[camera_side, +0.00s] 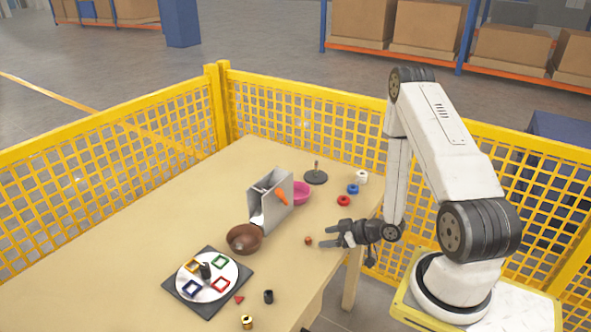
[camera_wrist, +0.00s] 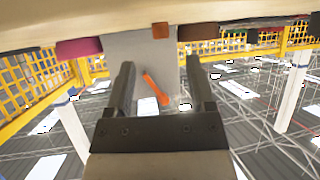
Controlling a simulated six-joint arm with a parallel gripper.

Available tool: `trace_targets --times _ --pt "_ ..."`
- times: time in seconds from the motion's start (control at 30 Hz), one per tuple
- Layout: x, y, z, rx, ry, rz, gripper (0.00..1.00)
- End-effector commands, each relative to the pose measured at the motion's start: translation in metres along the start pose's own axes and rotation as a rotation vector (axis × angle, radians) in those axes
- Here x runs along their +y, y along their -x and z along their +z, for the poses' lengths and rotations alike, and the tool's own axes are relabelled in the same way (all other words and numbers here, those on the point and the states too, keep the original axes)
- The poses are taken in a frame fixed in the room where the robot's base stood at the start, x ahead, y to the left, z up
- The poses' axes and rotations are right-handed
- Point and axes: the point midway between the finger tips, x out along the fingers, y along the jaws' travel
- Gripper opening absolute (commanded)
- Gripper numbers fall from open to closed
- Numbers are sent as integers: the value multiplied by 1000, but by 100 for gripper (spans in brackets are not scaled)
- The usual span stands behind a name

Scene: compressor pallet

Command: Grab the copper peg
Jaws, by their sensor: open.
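The copper peg (camera_side: 308,240) is a small brownish-orange piece standing on the table, near the edge on my arm's side. In the wrist view, which is upside down, the copper peg (camera_wrist: 160,30) shows as a small orange-brown block against the tabletop, sideways between the lines of the two fingers. My gripper (camera_side: 337,235) is held level, low over the table, just right of the peg and pointing left at it. Its fingers are apart with nothing between them, as the wrist view of the gripper (camera_wrist: 160,64) also shows. The peg is clear of the fingertips.
Beyond the peg stand a brown bowl (camera_side: 244,239), a grey machine (camera_side: 264,205) with an orange lever (camera_side: 282,197), and a pink bowl (camera_side: 302,192). Red (camera_side: 344,200) and blue (camera_side: 353,188) rings lie behind the gripper. A black cylinder (camera_side: 268,296) stands in front.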

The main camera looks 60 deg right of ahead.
Motion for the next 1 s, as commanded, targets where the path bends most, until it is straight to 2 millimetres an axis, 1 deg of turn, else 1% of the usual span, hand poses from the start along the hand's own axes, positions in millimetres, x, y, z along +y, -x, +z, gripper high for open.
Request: trace_targets --times 0.17,0.27,0.6,0.7,1.0 --pt "0 -4 0 -1 -1 -1 70" --pt "-1 -10 1 -1 -1 -2 70" --pt "-2 -43 1 -2 1 -2 70" --pt "-2 -49 2 -3 0 -2 70" --pt "-2 -52 2 -3 -1 -1 70"
